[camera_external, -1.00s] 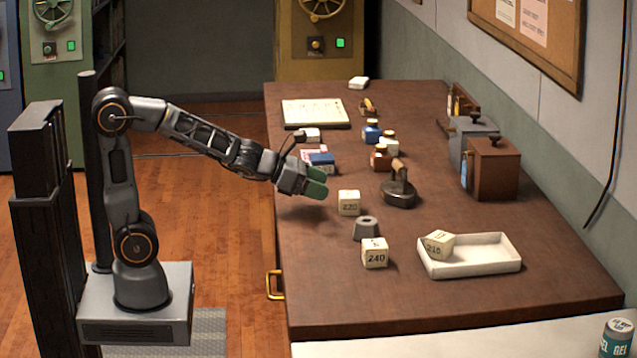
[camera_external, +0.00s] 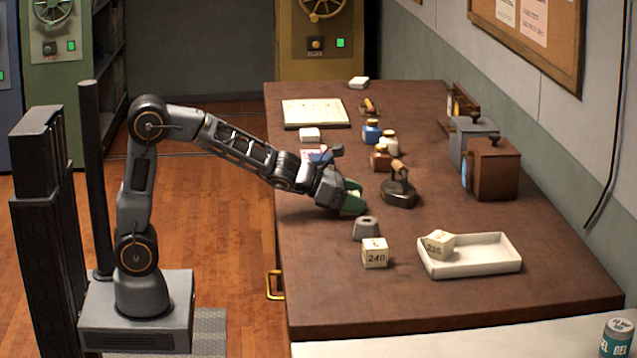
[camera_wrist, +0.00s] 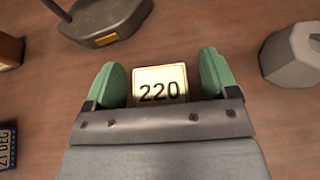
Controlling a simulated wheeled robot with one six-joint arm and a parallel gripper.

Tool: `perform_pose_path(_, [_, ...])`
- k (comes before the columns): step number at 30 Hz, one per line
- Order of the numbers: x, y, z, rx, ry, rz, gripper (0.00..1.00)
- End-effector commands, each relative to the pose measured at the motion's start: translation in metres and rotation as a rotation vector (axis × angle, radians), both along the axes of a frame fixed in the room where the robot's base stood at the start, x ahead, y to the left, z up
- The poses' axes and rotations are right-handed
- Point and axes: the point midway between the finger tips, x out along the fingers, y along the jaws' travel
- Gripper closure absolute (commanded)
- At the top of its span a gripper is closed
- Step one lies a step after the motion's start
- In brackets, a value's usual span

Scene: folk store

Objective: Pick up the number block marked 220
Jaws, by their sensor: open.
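The cream number block marked 220 (camera_wrist: 160,84) sits on the brown table, between the two green fingers of my gripper (camera_wrist: 164,82) in the wrist view. The fingers are open, with a narrow gap on each side of the block. In the external view my gripper (camera_external: 352,198) is low over the table and hides most of the block. A block marked 240 (camera_external: 375,253) stands nearer the front edge.
A grey weight (camera_external: 366,229) stands just in front of my gripper, and a dark iron-like tool (camera_external: 399,190) to its right. Ink bottles (camera_external: 381,158) and a blue and red box (camera_external: 318,155) are behind.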

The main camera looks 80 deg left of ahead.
Motion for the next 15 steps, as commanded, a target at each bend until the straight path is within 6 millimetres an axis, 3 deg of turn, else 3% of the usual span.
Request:
perform_pose_path(4, [-0.0002, -0.0001, 0.0004, 0.000, 0.000, 0.000, 0.20])
perform_pose_path(15, [-0.0003, 0.0000, 0.0005, -0.001, -0.001, 0.000, 0.56])
